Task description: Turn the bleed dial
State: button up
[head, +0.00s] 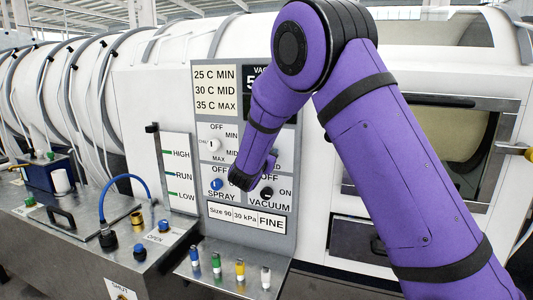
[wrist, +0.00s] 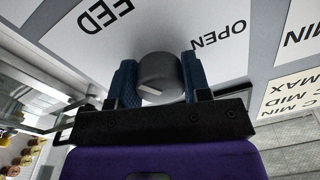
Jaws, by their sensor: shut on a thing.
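The dial (wrist: 156,68) is a round grey knob with a pale pointer line, seen in the wrist view on a white plate. The plate's lettering ends in "EED" on one side and reads "OPEN" on the other. The pointer line is near the dial's lower edge in that view. My gripper (wrist: 158,82) is shut on the dial, with one blue finger on each side. In the head view my gripper (head: 242,180) is at the grey control panel, and it and my arm hide this dial.
The panel (head: 292,240) also carries a white-faced dial (head: 213,145), a blue spray knob (head: 217,184) and a black vacuum knob (head: 266,193). Below it a metal shelf (head: 225,284) holds several coloured vials. A blue hose (head: 122,180) arches at left.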

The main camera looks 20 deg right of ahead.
jog(key=n, duration=0.4)
jog(key=shift+a+f+n, duration=0.1)
jog(key=shift+n, duration=2.2)
jog(key=shift+y, duration=0.3)
jog(key=o, duration=0.9)
jog(key=shift+o, duration=0.2)
jog(key=shift+s, duration=0.1)
jog(key=v, duration=1)
jog(key=shift+s+a, duration=0.2)
jog(key=shift+s, duration=0.1)
